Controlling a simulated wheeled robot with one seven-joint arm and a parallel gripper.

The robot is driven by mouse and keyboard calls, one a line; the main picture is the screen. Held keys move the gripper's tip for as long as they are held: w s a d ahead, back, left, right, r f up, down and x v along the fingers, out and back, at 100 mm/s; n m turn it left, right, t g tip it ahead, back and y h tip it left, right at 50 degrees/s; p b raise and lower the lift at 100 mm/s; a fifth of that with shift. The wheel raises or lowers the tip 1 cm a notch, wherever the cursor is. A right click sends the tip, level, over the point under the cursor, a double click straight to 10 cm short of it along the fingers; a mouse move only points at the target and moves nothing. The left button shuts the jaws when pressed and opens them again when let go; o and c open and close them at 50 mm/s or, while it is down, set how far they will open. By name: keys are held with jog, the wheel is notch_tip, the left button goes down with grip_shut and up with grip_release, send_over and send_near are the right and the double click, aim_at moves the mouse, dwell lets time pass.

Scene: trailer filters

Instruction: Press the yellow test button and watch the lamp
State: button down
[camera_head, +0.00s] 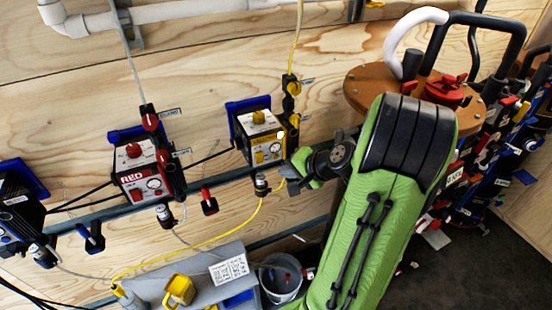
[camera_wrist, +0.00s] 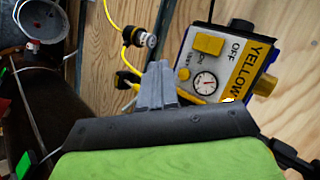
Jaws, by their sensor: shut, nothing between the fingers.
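The yellow-labelled control box (camera_head: 262,148) is on the plywood wall in the head view. In the wrist view the box (camera_wrist: 235,65) shows a large yellow switch block between ON and OFF, a round gauge and a small yellow test button (camera_wrist: 184,74). A bright white lamp (camera_head: 281,134) is on the box's right edge; it also shows in the wrist view (camera_wrist: 228,99), partly behind my gripper's body. My gripper (camera_wrist: 157,68) is shut and empty. Its fingertips appear beside the test button, apart from it in the picture; depth is unclear. In the head view my gripper (camera_head: 287,183) is below and right of the box.
A red control box (camera_head: 140,181) and a blue one (camera_head: 15,215) are to the left. A yellow hose (camera_head: 220,246) and a fitting (camera_head: 261,185) hang close to my gripper. A grey bucket (camera_head: 282,283) stands below. A round wooden reel top (camera_head: 362,88) is at right.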

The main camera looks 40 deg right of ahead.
jog(key=shift+s+a, duration=0.2)
jog(key=shift+s, duration=0.45)
jog(key=shift+s+a, duration=0.2)
jog(key=shift+s, duration=0.4)
jog(key=s+a+r+n+g, duration=0.1)
jog(key=a+r+n+g, duration=0.2)
jog(key=a, duration=0.5)
jog(key=s+a+r+n+g, duration=0.1)
jog(key=a+r+n, duration=0.1)
jog(key=a+n, duration=0.5)
jog(key=s+a+r+n+h, duration=0.1)
jog(key=s+a+r+n, duration=0.3)
jog(key=s+a, duration=0.3)
jog(key=s, duration=0.4)
jog(key=shift+s+a, duration=0.2)
jog(key=shift+a, duration=0.15)
jog(key=shift+r, duration=0.15)
dwell(3.6)
